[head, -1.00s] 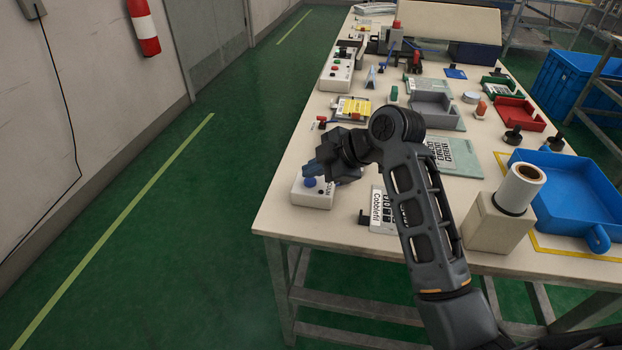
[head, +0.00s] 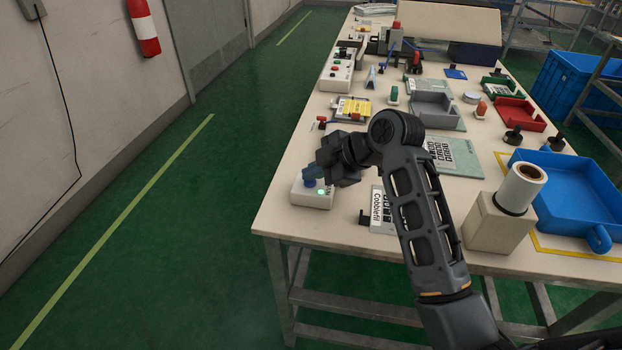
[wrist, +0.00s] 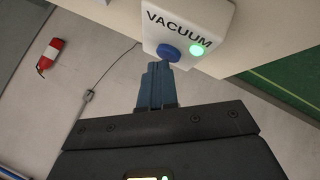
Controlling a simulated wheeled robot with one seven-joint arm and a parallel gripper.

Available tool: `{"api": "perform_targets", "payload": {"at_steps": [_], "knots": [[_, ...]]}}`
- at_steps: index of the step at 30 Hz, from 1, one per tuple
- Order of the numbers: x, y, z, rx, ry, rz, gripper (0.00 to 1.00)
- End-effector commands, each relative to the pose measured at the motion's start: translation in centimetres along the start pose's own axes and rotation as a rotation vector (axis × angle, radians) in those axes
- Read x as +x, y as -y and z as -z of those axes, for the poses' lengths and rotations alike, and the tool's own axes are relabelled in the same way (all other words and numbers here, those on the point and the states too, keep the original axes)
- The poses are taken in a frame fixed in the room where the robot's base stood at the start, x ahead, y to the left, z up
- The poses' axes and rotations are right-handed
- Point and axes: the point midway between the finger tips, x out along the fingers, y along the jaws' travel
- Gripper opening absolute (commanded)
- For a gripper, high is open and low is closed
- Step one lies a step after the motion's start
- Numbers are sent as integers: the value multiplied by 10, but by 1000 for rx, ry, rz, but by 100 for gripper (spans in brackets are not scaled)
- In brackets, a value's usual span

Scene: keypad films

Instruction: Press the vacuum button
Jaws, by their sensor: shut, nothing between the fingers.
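The vacuum box (head: 312,198) is a white block at the near left corner of the table. In the wrist view the box (wrist: 207,17) reads "VACUUM". Its round blue button (wrist: 169,52) is beside a green lamp (wrist: 197,49) that is lit. My gripper (wrist: 158,66) is shut and empty, its blue fingertips at the button. I cannot tell for sure whether they touch it. In the head view my gripper (head: 311,174) is above the box and partly hides the button.
A labelled card (head: 378,210) lies right of the box under my arm. A film roll on a beige block (head: 497,228) and a blue tray (head: 565,190) stand to the right. A yellow item (head: 354,108) lies behind. The floor left of the table is clear.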

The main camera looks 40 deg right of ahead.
Motion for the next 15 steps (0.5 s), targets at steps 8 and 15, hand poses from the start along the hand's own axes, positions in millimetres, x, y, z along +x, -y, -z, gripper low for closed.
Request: {"api": "perform_targets", "payload": {"at_steps": [8,15], "knots": [[-6,-4,4,1,1,1,0],[-6,-4,4,1,0,0,0]]}}
